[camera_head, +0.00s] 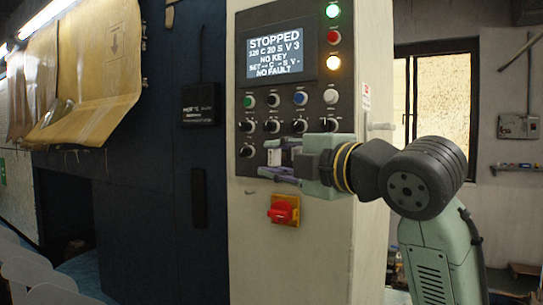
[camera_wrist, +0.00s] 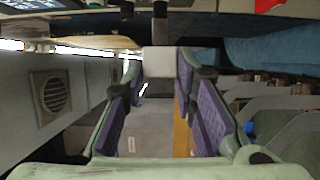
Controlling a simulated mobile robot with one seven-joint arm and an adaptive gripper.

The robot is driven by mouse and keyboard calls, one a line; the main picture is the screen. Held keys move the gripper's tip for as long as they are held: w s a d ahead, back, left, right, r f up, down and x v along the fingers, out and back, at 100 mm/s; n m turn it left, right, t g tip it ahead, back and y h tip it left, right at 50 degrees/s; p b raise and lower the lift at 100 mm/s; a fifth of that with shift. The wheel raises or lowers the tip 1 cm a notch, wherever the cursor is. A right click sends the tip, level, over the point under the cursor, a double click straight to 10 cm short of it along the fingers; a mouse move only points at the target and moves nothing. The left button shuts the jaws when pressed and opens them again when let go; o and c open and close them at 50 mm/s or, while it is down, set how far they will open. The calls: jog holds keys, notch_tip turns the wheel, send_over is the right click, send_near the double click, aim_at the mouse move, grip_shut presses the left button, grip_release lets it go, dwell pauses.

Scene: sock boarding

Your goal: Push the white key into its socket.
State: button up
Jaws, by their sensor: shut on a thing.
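The white key (camera_wrist: 158,61) is a pale block between my fingertips in the wrist view, with a dark stem (camera_wrist: 160,22) beyond it towards the panel. In the head view my gripper (camera_head: 279,158) points left across the lower part of the control panel (camera_head: 243,172), below the knobs, with its fingers shut on the key (camera_head: 296,153). The key's socket cannot be made out; my gripper covers that part of the panel. Whether the stem touches the panel cannot be told. The panel's display (camera_head: 275,53) reads "STOPPED" and "NO KEY", with "NO FAULT" below.
A red rotary switch (camera_head: 284,210) sits just below my gripper. Knobs and buttons (camera_head: 300,98) stand close above it. A green lamp (camera_head: 333,10) and an amber lamp (camera_head: 334,62) are lit. The dark machine wall (camera_head: 150,150) lies left of the cabinet.

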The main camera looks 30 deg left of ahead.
aim_at(283, 157)
jog(key=shift+w+a, duration=0.1)
jog(key=shift+w, duration=1.6)
jog(key=shift+w+a, duration=0.1)
jog(key=shift+w, duration=1.6)
jog(key=o, duration=0.9)
jog(key=shift+s, duration=0.15)
